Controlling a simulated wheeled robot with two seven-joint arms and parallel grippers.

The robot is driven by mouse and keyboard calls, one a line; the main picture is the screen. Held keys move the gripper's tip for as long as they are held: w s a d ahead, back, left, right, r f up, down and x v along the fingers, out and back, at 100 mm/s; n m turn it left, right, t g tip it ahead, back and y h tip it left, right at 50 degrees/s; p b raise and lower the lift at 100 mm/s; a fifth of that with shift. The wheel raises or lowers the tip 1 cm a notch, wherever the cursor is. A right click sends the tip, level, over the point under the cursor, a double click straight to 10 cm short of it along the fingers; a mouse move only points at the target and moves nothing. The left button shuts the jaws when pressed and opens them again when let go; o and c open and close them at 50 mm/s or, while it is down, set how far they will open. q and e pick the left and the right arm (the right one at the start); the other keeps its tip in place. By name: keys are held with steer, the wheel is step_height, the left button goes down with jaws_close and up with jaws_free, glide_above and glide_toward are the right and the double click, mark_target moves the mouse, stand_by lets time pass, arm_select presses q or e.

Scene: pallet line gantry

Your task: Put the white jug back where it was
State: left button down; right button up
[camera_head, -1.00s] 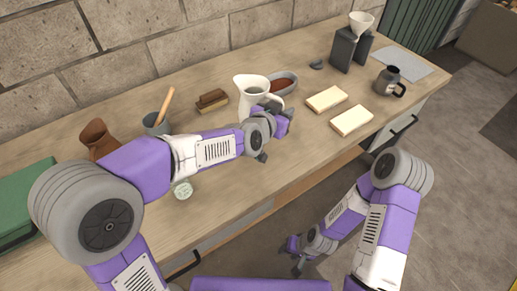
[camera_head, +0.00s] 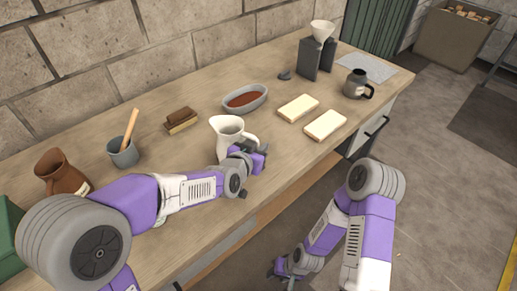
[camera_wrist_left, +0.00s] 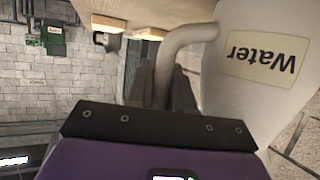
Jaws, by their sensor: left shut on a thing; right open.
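The white jug (camera_head: 226,140) is over the front part of the wooden bench in the head view, its mouth up. My left gripper (camera_head: 248,162) is shut on the jug's handle, on the jug's right side. In the left wrist view the handle (camera_wrist_left: 183,48) runs between the fingers (camera_wrist_left: 163,85), and the jug's body (camera_wrist_left: 222,85) shows a "Water" label upside down. The jug's base is hidden by my left arm, so I cannot tell whether it touches the bench. My right gripper (camera_head: 284,272) is open, low in front of the bench.
A grey bowl of brown stuff (camera_head: 262,102) lies behind the jug. A brush block (camera_head: 181,120), a grey pot (camera_head: 122,153) and a brown jug (camera_head: 60,175) stand left. Two pale blocks (camera_head: 298,108) (camera_head: 325,125) lie right. Bare bench (camera_head: 205,97) lies behind the jug.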

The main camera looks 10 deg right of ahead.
arm_select(q)
steer(key=shift+r, duration=0.1)
steer(key=c, duration=1)
jaws_free()
steer(key=shift+s+a+r, duration=0.1)
steer(key=shift+s+r, duration=0.05)
steer(key=p+v, duration=0.3)
steer(key=v, duration=0.8)
steer(key=shift+s+a, duration=0.15)
steer(key=shift+s, duration=0.2)
